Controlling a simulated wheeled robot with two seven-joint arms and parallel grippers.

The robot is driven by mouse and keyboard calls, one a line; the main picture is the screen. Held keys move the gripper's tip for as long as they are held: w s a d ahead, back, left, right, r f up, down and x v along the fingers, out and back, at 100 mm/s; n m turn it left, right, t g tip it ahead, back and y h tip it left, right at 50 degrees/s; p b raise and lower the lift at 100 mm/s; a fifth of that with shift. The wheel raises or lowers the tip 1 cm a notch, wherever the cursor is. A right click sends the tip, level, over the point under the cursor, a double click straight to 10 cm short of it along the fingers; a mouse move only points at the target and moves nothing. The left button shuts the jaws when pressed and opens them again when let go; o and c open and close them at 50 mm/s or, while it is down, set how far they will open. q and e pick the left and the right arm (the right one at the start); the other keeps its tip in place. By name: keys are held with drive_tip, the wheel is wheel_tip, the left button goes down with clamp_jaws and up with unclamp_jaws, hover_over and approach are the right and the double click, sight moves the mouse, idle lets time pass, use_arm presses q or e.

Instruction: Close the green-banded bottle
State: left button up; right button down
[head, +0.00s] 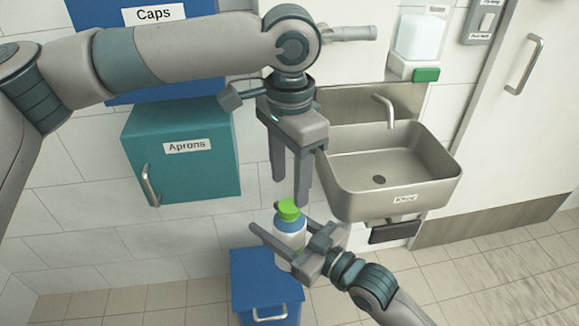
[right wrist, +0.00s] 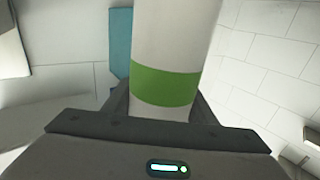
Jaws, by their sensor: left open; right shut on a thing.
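The bottle (head: 290,241) is white with a blue upper part and stands roughly upright in my right gripper (head: 268,219). The right wrist view shows its white body with a green band (right wrist: 165,86) between the fingers. A green cap (head: 289,209) sits on the bottle's top; I cannot tell how tightly it is seated. My right gripper is shut on the bottle's body. My left gripper (head: 290,188) is open and empty, pointing down just above the cap, with its fingertips apart. The bottle's lower end is partly hidden by the right gripper.
A steel sink (head: 393,165) with a tap is on the wall to the right. A teal Aprons cabinet (head: 180,175) and a blue Caps box (head: 140,16) hang at the left. A blue bin (head: 253,270) stands below the bottle. The floor at right is clear.

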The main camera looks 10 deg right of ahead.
sight(289, 205)
use_arm(q)
drive_tip(key=shift+f, duration=2.6)
drive_tip(key=c, duration=1.1)
drive_tip(key=o, duration=1.2)
drive_tip(key=shift+o, duration=0.2)
drive_tip(key=shift+r, duration=0.1)
wheel_tip(289, 205, up, 12)
